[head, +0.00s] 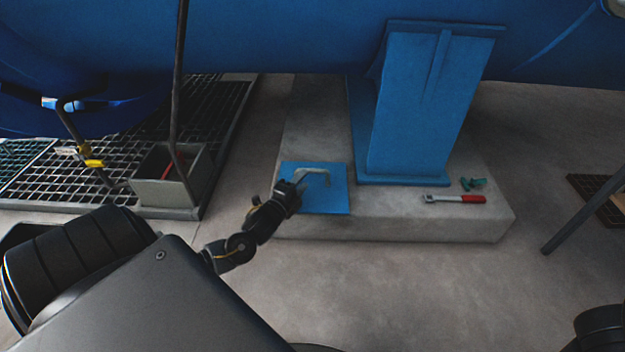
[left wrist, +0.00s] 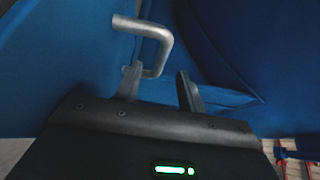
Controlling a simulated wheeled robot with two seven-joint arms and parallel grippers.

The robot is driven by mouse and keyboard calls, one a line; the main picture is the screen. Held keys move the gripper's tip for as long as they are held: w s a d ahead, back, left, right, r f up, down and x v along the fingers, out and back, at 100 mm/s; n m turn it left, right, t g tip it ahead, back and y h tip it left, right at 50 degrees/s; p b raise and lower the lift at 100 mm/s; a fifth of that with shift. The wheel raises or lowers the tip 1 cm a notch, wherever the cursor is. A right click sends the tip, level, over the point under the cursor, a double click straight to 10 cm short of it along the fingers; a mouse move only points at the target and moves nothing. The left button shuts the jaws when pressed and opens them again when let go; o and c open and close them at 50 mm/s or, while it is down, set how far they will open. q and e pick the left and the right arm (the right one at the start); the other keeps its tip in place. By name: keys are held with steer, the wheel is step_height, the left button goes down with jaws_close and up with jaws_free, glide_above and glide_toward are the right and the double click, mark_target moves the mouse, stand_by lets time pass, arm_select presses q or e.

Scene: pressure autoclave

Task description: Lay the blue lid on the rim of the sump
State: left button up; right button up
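The blue lid (head: 328,198) is a flat square plate with a pale bent handle (head: 313,171). It lies on the concrete plinth, left of the blue support leg. My left gripper (head: 297,186) is at the lid's left part, close to the handle. In the left wrist view the two fingers (left wrist: 160,88) stand apart, and the metal handle (left wrist: 155,35) rises just beyond them, partly hidden by the left finger. I cannot tell if they touch. A grey open box (head: 152,194), apparently the sump, stands at the grating's edge with something red inside. My right gripper is out of view.
The blue support leg (head: 420,110) stands on the plinth (head: 385,228). A red-handled wrench (head: 455,199) and small teal pieces (head: 473,184) lie to its right. Floor between box and plinth is clear.

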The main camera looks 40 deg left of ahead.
mark_target(311, 172)
arm_select(q)
steer(key=shift+w, duration=0.4)
steer(key=w+b, duration=0.2)
steer(key=w, duration=0.1)
steer(key=w+b, duration=0.1)
steer(key=shift+w+a+f, duration=0.15)
steer(key=shift+w+a, duration=0.15)
steer(key=shift+a, duration=0.05)
steer(key=shift+w, duration=0.35)
steer(key=shift+r, duration=0.2)
jaws_close()
stand_by(0.4)
steer(key=shift+r, duration=0.15)
